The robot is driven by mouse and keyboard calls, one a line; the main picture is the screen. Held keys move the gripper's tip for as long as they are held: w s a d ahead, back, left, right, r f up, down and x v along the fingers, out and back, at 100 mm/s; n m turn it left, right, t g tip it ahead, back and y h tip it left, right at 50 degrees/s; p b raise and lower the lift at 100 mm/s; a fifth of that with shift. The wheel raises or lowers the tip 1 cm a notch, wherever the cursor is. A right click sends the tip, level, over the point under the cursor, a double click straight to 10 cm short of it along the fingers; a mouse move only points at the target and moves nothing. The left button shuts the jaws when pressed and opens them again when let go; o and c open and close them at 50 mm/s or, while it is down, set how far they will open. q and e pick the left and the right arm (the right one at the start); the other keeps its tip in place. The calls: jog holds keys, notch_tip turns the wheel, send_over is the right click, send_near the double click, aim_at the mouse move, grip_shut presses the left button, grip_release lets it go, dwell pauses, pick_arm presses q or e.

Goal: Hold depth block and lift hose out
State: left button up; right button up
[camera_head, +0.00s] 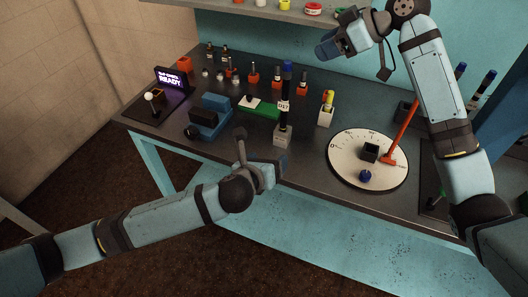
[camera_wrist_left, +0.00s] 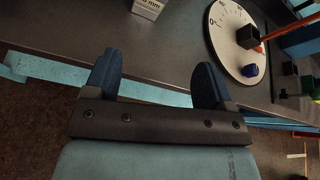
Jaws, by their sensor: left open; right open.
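A dark hose (camera_head: 286,82) with a blue upper end and a white tag stands upright in a grey depth block (camera_head: 282,136) near the front edge of the bench. In the left wrist view the lower part of the block (camera_wrist_left: 148,8), with printed lettering, shows at the top edge. My left gripper (camera_head: 277,168) is at the bench's front edge, just in front of the block and apart from it. In the left wrist view its two fingers (camera_wrist_left: 157,65) are spread with nothing between them. My right gripper (camera_head: 330,46) is open and empty, high over the back of the bench.

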aim_at(280, 135)
pick_arm(q)
jog(key=w+d+f+m, duration=0.1)
jog(key=w, duration=0.3)
jog(key=w+d+f+m, duration=0.1)
jog(key=w, duration=0.4)
jog(key=w+d+f, duration=0.1)
jog(key=w, duration=0.3)
jog(key=shift+w+f+m+y, duration=0.3)
jog(key=shift+w+f+m, duration=0.1)
